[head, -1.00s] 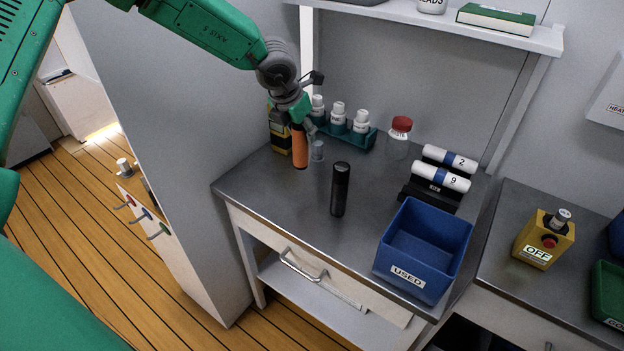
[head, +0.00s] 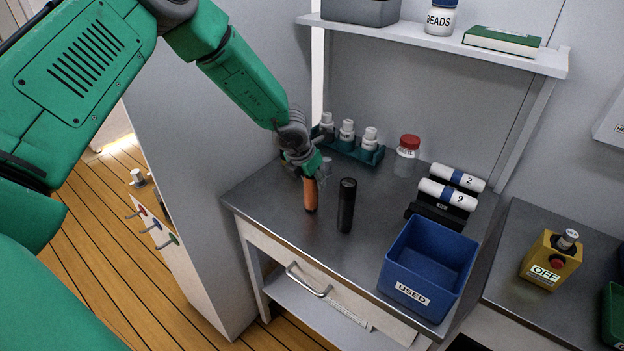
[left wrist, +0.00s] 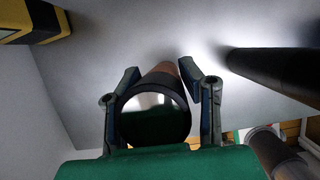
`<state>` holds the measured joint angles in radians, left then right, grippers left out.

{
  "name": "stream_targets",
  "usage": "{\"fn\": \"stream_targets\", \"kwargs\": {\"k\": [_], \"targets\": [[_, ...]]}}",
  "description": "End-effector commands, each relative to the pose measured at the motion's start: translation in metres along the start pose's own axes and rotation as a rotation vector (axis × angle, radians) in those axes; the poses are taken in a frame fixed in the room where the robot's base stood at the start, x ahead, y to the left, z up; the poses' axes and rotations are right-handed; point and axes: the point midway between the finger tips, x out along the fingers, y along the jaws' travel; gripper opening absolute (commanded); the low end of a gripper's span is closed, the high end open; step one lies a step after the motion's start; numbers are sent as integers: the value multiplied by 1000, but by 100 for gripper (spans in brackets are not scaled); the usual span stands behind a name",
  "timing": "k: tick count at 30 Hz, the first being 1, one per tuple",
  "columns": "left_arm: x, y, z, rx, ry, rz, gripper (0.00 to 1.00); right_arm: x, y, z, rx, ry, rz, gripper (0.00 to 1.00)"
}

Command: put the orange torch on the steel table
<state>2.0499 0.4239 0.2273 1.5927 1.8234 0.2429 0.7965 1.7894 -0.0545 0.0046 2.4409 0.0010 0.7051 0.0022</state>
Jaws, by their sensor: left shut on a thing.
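The orange torch (head: 310,196) stands about upright over the steel table (head: 270,200), left of a black torch-like cylinder (head: 346,206). I cannot tell whether its lower end touches the table. My left gripper (head: 308,175) is shut around its upper part and hides its head in the head view. In the left wrist view, the torch's dark round head and lens (left wrist: 155,115) sit between the two fingers (left wrist: 160,95), with the orange body beyond. The black cylinder (left wrist: 275,75) is close at the right there. My right gripper is not in view.
A teal rack of white-capped bottles (head: 347,145) and a red-lidded jar (head: 407,155) stand at the back. A blue USED bin (head: 428,262) and a holder with numbered white tubes (head: 448,195) are at the right. The table's front left is clear.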

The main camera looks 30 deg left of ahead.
Motion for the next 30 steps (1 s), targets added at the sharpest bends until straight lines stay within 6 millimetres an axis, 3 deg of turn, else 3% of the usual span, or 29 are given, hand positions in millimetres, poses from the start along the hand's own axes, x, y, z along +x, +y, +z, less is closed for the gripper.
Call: {"fn": "stream_targets", "kwargs": {"k": [4, 5, 6, 7, 19, 30], "targets": [[5, 5, -3, -5, -2, -4, 0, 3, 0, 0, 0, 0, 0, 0], [6, 6, -4, -5, 0, -4, 37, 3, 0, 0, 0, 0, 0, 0], [5, 6, -4, -5, 0, -4, 51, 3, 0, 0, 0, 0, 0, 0], [5, 7, -4, -5, 0, -5, 55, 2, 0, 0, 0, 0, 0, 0], [-3, 3, 0, -3, -2, -2, 55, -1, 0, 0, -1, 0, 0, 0], [-76, 5, 0, -7, -5, -5, 55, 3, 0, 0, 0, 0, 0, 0]]}}
